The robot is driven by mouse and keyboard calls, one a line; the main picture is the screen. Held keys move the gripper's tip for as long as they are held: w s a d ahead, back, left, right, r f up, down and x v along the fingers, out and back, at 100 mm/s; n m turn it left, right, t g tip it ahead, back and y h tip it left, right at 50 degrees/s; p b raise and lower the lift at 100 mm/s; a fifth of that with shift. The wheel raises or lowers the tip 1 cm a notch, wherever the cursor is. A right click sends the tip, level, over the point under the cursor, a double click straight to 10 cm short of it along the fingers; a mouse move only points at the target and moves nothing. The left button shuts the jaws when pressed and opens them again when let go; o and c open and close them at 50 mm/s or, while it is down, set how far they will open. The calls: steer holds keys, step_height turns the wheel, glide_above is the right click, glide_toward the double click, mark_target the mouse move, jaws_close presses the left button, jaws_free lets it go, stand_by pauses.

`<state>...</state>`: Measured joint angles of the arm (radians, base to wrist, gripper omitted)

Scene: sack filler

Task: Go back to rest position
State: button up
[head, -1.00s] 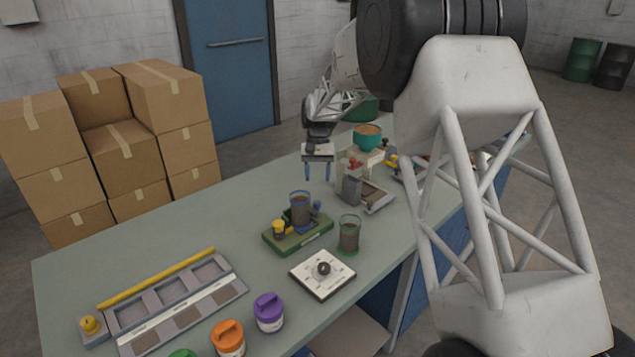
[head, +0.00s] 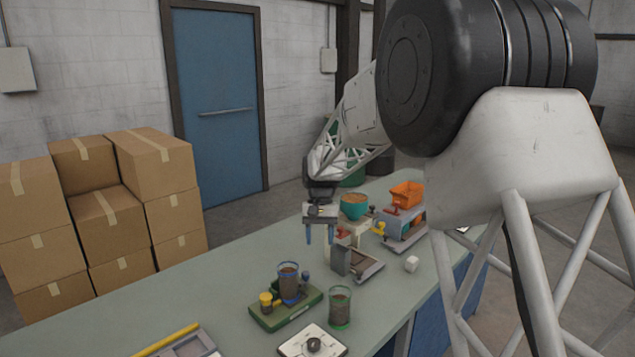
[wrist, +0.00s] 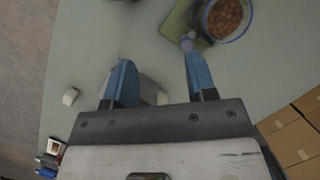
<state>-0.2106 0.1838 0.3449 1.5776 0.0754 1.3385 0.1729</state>
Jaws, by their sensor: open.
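My gripper (head: 319,235) has blue fingers that point down over the table in the head view. The fingers are apart with nothing between them, and they also show in the wrist view (wrist: 158,82). The gripper hangs above the table, behind the green stand and beside the grey metal holder (head: 357,264). The white lattice links of my arm fill the right side of the head view and hide part of the table there.
The table (head: 225,290) carries a green stand (head: 285,308) with a brown-filled cup (head: 289,280), another filled cup (head: 340,307), a white dial plate (head: 312,345), a teal bowl (head: 354,206) and an orange bin (head: 406,194). Stacked boxes (head: 110,215) stand left.

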steer(key=s+d+r+t, duration=0.1)
steer(key=s+d+r, duration=0.25)
steer(key=s, duration=0.45)
steer(key=s+d+r+t, duration=0.1)
steer(key=s+d+r, duration=0.25)
steer(key=s, duration=0.35)
steer(key=s+d+r+t, duration=0.1)
steer(key=s+d+r, duration=0.2)
steer(key=s+d, duration=0.35)
steer(key=s+d+f+t, duration=0.1)
steer(key=s+d+f, duration=0.1)
steer(key=s, duration=1)
steer(key=s+d+f+t, duration=0.2)
steer(key=s, duration=1.1)
steer(key=shift+s+d, duration=0.15)
steer(key=shift+d, duration=0.1)
